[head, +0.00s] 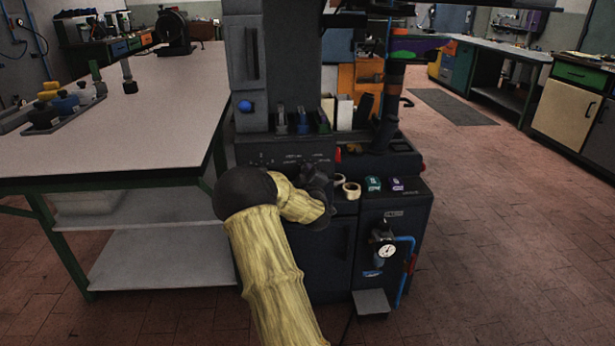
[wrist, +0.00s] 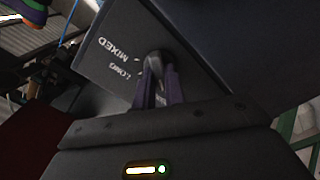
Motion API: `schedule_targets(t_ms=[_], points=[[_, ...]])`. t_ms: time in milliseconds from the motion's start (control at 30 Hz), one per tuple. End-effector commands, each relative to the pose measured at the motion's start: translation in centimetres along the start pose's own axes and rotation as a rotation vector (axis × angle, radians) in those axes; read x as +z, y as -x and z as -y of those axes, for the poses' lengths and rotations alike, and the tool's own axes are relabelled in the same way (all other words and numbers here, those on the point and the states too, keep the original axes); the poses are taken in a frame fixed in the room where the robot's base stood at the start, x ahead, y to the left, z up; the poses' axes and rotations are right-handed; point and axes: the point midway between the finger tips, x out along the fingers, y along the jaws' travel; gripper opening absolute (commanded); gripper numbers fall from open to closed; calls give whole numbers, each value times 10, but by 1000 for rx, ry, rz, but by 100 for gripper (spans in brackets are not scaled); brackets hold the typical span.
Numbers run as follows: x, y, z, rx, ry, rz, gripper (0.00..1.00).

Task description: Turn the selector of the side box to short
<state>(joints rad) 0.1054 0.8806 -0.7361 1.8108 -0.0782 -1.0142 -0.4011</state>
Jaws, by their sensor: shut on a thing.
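The side box shows in the wrist view (wrist: 185,45) as a dark panel with white lettering, turned at an angle in the picture. One label reads MIXED, and a second one close to the fingers is too small to read surely. The selector (wrist: 155,58) is a dark rounded knob beside these labels. My gripper (wrist: 158,78) is shut on it, with one finger on each side. Its pointer and the label it stands at are hidden by the fingers. In the head view my gripper (head: 322,182) is against the machine's dark front, and my wrist hides the selector.
A pale workbench (head: 120,120) with a green frame stands close on the left. Tape rolls (head: 351,190) and small green and purple items lie right of my gripper. A pressure gauge (head: 387,251) with blue hose sits lower right. The floor on the right is open.

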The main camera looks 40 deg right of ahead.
Motion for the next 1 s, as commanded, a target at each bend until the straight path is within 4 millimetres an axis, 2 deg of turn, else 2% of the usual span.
schedule_targets(t_ms=[200, 633, 667, 767, 1000], points=[[1, 0, 2, -3, 64, 1, 0], [0, 0, 2, -4, 77, 1, 0], [0, 0, 2, -4, 77, 1, 16], [0, 0, 2, -3, 76, 1, 34], [0, 0, 1, -2, 75, 0, 34]])
